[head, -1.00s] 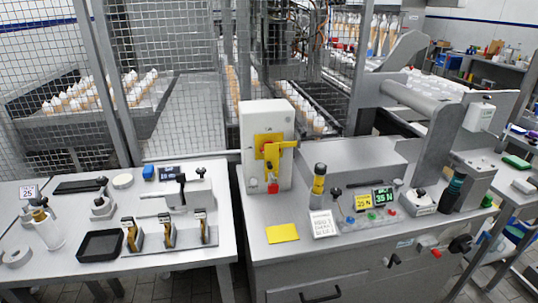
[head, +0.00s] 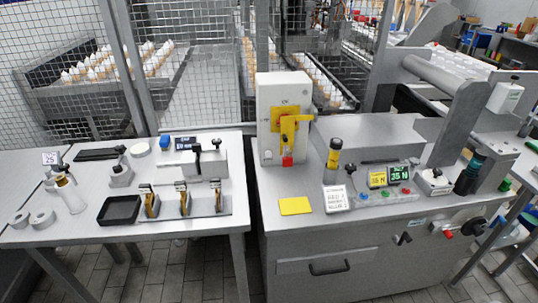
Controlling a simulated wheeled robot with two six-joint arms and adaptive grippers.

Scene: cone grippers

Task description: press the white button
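A small button panel (head: 372,200) sits on the grey machine's top, right of centre in the head view. It carries a blue button (head: 362,197), a green button (head: 386,193) and a red button (head: 405,190). I cannot make out a white button clearly at this size. Behind the buttons stand a yellow display (head: 377,178) and a green-lit display (head: 400,172). Neither of my grippers shows in the head view.
A white card (head: 335,199) and a black-and-yellow post (head: 333,156) stand left of the panel. A yellow sheet (head: 294,206) lies on the machine top. A white switch box (head: 267,147) rises behind. A table (head: 90,220) with tools stands left, across a narrow gap.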

